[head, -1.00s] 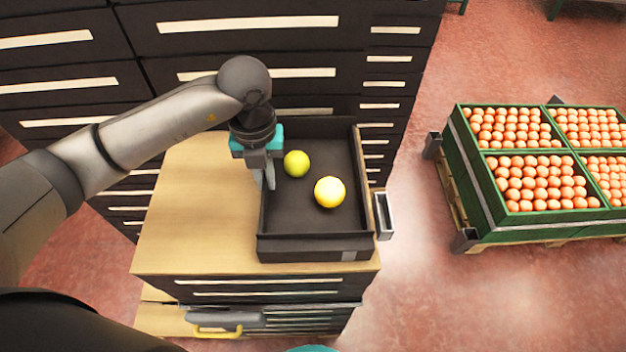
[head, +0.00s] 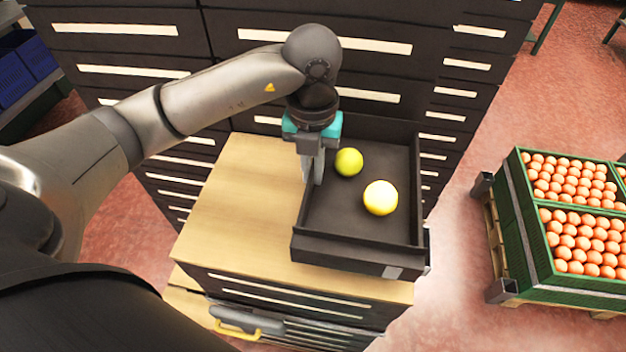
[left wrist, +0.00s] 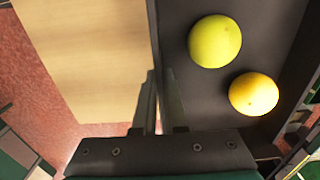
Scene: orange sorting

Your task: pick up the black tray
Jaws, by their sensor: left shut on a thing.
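The black tray (head: 345,225) rests on the light wooden top of a drawer cabinet. It holds a yellow-green fruit (head: 349,162) and a brighter yellow fruit (head: 380,198). My left gripper (head: 313,178) points down at the tray's left wall and is shut on it. In the left wrist view, the fingers (left wrist: 158,105) straddle the wall of the tray (left wrist: 196,95). The yellow-green fruit (left wrist: 214,41) and the yellow-orange-looking fruit (left wrist: 254,94) lie to their right. My right gripper is not in view.
The wooden top (head: 235,205) is clear left of the tray. Dark drawer cabinets (head: 400,35) stand close behind. Blue crates (head: 22,65) show at the far left. Red floor is open between cabinet and pallet.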

